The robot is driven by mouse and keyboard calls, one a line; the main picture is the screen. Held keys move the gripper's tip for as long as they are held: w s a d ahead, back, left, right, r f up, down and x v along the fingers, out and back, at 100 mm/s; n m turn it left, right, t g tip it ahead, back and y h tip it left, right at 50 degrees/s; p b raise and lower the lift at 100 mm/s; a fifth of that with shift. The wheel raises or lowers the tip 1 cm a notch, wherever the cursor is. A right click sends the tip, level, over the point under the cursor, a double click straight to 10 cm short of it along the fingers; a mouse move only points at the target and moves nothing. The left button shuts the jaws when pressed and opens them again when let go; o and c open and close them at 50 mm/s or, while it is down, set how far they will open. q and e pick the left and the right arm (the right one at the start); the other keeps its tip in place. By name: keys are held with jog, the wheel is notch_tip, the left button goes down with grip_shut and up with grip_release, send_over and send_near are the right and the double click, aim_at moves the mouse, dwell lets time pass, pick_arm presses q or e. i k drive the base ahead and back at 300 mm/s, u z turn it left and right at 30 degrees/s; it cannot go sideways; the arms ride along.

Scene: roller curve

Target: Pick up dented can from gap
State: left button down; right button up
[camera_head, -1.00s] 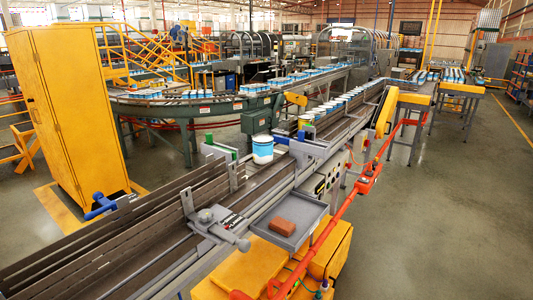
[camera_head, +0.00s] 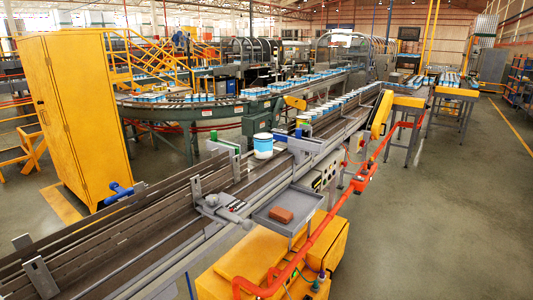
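One larger blue and white can (camera_head: 263,146) stands upright on the conveyor (camera_head: 235,184) near the middle of the picture, apart from the others. Whether it is dented cannot be told at this size. A line of smaller-looking blue and white cans (camera_head: 335,106) stands on the belt behind it. A gap in the line shows between that can and the row behind. Neither of my grippers is in view.
A grey tray (camera_head: 288,211) with a reddish-brown block (camera_head: 282,215) is mounted beside the conveyor. Metal guide rails and a clamp bracket (camera_head: 217,209) line the belt. An orange-red pipe (camera_head: 336,206) runs along its right side. A yellow cabinet (camera_head: 72,115) stands left; open floor lies right.

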aim_at(263, 142)
jog(key=k, duration=0.1)
jog(key=z, duration=1.35)
jog(key=i, duration=2.85)
jog(key=u, duration=3.75)
